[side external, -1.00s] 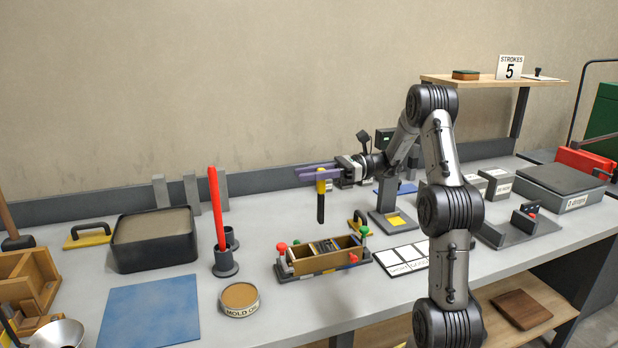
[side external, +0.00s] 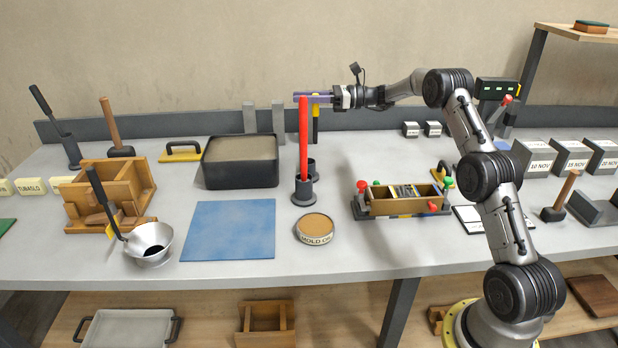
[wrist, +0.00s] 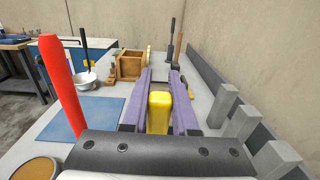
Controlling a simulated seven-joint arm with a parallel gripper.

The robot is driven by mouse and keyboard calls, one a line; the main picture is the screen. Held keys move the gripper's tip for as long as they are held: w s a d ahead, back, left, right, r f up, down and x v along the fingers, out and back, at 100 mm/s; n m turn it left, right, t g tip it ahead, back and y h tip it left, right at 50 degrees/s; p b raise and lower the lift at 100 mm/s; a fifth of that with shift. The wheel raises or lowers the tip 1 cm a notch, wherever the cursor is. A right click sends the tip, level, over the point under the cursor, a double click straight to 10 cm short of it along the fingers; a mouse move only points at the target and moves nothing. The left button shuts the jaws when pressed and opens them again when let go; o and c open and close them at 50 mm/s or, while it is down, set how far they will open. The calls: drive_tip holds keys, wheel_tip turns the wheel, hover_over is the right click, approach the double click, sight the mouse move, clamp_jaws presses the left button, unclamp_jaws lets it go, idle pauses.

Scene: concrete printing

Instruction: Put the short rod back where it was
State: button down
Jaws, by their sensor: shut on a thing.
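The short rod, black with a yellow top, is gripped by my gripper (side external: 312,98); its dark shaft (side external: 316,134) hangs upright. In the wrist view its yellow top (wrist: 159,110) is between the purple fingers of my gripper (wrist: 159,98). A long red rod (side external: 303,135) stands upright in the front dark round holder (side external: 303,193), partly in front of my fingers in the side view. A second dark holder (side external: 313,168) stands just behind it, partly hidden, below the short rod. The rod's lower end is above the holder, apart from it. The red rod (wrist: 60,90) is on the left in the wrist view.
A filled black tray (side external: 240,182) is left of the holders. Grey upright blocks (side external: 279,120) stand behind. A round mold oil tin (side external: 315,230) and a blue mat (side external: 229,230) lie in front. A wooden mold (side external: 405,208) sits to the right.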

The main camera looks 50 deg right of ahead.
wheel_tip(320, 180, down, 11)
drive_tip(key=a, duration=0.2)
drive_tip(key=shift+w+y, duration=0.3)
drive_tip(key=c, duration=0.7)
unclamp_jaws()
drive_tip(key=shift+f, duration=0.15)
